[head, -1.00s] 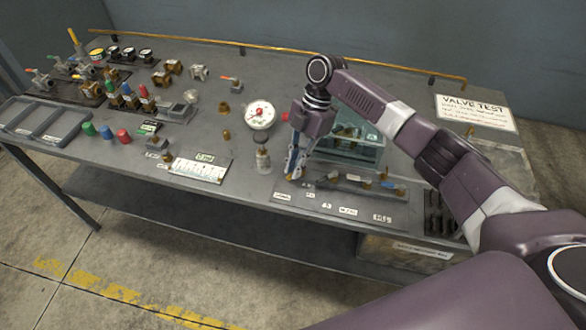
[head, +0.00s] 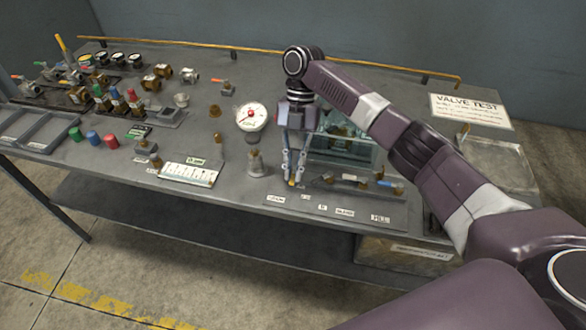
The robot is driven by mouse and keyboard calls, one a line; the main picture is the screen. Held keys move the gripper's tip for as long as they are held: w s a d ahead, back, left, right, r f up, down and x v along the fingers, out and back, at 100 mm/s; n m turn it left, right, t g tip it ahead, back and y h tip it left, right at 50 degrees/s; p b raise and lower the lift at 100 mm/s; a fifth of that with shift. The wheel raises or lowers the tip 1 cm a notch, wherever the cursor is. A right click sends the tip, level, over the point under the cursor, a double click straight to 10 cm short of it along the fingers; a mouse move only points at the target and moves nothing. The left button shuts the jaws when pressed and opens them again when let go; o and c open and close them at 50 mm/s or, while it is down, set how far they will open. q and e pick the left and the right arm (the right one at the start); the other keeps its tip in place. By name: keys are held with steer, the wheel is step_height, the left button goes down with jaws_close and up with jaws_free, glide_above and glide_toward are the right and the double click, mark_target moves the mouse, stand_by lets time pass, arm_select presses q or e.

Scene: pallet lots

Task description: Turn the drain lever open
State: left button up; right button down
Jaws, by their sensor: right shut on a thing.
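A dark test manifold (head: 340,205) lies on the front of the bench, with small white labels along its front edge that are too small to read surely. My right gripper (head: 292,179) points down at the manifold's left end. Its two fingers are shut on the drain lever, which they mostly hide; a small yellow-orange bit (head: 292,183) shows at the fingertips. A blue-tipped lever (head: 386,183) stands further right on the manifold. My left gripper is not in view.
A pressure gauge (head: 251,117) and a small grey cylinder (head: 255,162) stand left of my right gripper. A clear-sided case (head: 345,140) is close behind it. A white chart (head: 189,174), colored caps and several valves fill the left side. A "VALVE TEST" sign (head: 469,111) lies at right.

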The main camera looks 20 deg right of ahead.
stand_by(0.3)
steer(key=c, duration=2)
jaws_free()
steer(key=v, duration=1.2)
steer(key=shift+a+r, duration=0.1)
